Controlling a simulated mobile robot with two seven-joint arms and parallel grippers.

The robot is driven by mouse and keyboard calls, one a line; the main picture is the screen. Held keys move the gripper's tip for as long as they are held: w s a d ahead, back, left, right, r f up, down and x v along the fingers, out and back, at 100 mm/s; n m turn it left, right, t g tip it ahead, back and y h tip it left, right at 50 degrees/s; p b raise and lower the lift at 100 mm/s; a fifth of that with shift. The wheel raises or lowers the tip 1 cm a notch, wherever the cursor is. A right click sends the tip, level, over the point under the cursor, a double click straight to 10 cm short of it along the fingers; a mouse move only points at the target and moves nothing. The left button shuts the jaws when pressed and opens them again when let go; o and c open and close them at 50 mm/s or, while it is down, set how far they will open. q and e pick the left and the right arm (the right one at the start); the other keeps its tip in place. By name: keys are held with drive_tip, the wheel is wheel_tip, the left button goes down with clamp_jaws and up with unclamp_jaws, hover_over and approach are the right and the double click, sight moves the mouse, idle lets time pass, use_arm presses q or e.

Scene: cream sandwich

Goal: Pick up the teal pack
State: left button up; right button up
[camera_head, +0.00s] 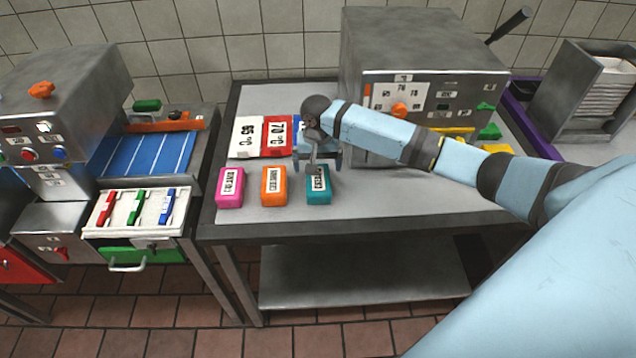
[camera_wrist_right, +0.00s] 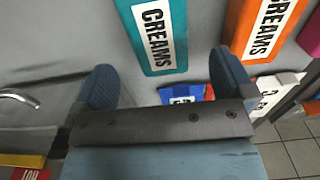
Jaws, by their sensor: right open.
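The teal pack (camera_head: 318,199) lies at the right end of a row of three packs near the table's front edge. In the right wrist view the teal pack (camera_wrist_right: 133,25) shows a white label reading CREAMS. My right gripper (camera_head: 317,165) is over the far end of the teal pack. In its wrist view my right gripper (camera_wrist_right: 163,64) is open, with one dark blue finger on each side of the pack's near end. Clear gaps show between the fingers and the pack. My left gripper is not in view.
An orange pack (camera_head: 273,187) and a pink pack (camera_head: 230,188) lie to the left. A steel machine (camera_head: 425,60) stands behind my right arm. The table's front right is clear.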

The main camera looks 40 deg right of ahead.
sight(318, 178)
drive_tip(key=shift+s+f+p, duration=0.15)
drive_tip(key=shift+f+p, duration=0.15)
drive_tip(key=shift+f, duration=2.75)
drive_tip(key=c, duration=1)
drive_tip(key=shift+r, duration=0.1)
